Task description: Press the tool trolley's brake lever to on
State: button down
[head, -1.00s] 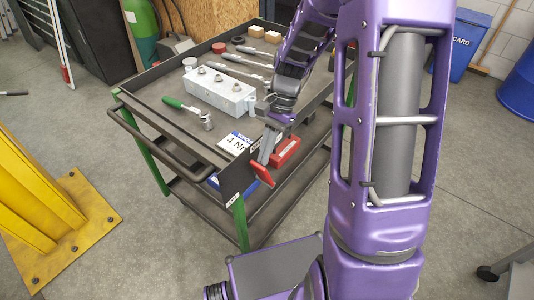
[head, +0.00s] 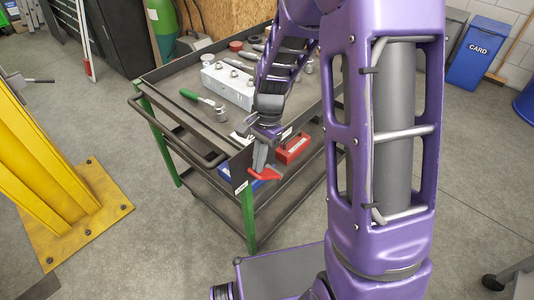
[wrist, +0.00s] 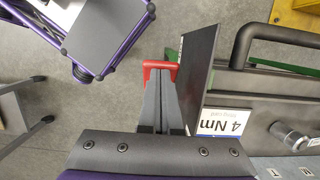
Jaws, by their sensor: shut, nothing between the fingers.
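The tool trolley (head: 160,105) stands at centre left in the head view, with a dark top tray and green legs. Its red brake lever (head: 266,174) sticks out at the near corner, beside a dark plate. My gripper (head: 259,166) points down from above at the lever, its fingertips at the red part. In the wrist view the closed grey fingers of my gripper (wrist: 160,80) reach the red lever (wrist: 160,65), which shows around their tips. They appear to touch it; the exact contact is hidden.
A yellow post base (head: 95,215) stands on the left. A blue card bin (head: 480,55) is at the back right.

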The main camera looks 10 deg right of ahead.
jog(key=s+a+f+h, duration=0.1)
jog(key=s+a+f, duration=0.1)
jog(key=a+f, duration=0.1)
jog(key=shift+s+a+f+t, duration=0.4)
jog(key=shift+f, duration=0.5)
jog(key=shift+s+f+b, duration=0.1)
jog(key=shift+f+b, duration=0.05)
jog(key=shift+b, duration=0.15)
jog(key=r+p, duration=0.2)
jog(key=r, duration=0.1)
jog(key=w+r+p, duration=0.1)
jog(key=r+p, duration=0.1)
jog(key=shift+d+r, duration=0.25)
jog(key=shift+d, duration=0.15)
jog(key=s+a+r+p, duration=0.1)
jog(key=s+a+r, duration=0.2)
jog(key=r, duration=0.4)
jog(key=shift+a+r, duration=0.35)
jog(key=shift+a, duration=0.05)
